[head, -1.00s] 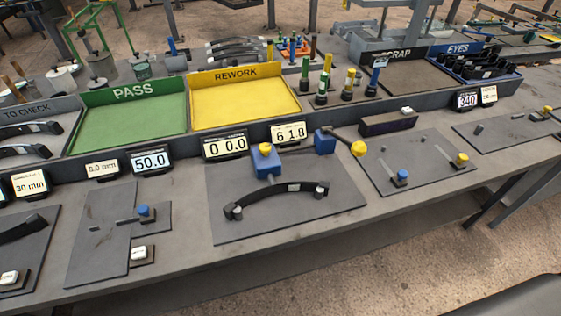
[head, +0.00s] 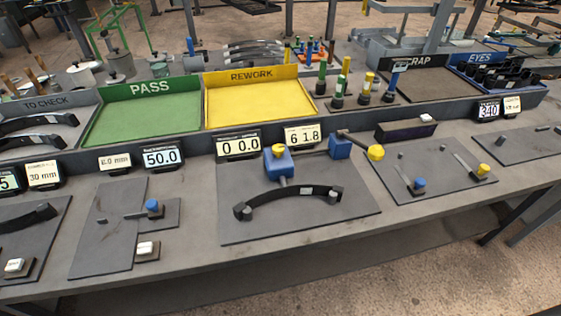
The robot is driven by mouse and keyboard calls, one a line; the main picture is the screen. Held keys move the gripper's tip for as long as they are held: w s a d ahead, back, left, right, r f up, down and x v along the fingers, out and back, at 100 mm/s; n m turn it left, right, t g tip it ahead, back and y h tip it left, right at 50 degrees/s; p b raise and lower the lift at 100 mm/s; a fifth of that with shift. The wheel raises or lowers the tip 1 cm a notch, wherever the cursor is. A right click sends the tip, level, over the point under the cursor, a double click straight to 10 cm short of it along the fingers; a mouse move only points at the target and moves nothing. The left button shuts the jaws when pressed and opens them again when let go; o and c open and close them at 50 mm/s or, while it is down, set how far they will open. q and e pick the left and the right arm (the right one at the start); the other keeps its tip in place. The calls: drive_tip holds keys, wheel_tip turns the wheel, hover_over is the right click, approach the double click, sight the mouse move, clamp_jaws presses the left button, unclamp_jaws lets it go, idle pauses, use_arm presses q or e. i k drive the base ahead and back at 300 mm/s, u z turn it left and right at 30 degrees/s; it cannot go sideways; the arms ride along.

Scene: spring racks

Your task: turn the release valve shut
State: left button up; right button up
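A dark plate (head: 240,228) in the middle of the bench carries a dark curved spring (head: 290,196) between two pegs. Behind the spring stands a blue block with a yellow knob (head: 279,149) on top. To its right a second blue block (head: 340,147) has a dark lever ending in a yellow ball (head: 376,152), pointing right and toward me. No readable label tells which of these is the release valve. Neither of my grippers is in view.
Displays behind the plate read 0 0.0 (head: 239,146) and 61.8 (head: 303,135). Behind them are a green PASS tray (head: 149,88), a yellow REWORK tray (head: 251,75) and a SCRAP tray (head: 420,85). Side plates with small levers (head: 420,183) flank the middle one.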

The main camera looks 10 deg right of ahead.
sight(278, 149)
drive_tip(key=z, duration=2.15)
drive_tip(key=k, duration=1.85)
drive_tip(key=u, duration=0.65)
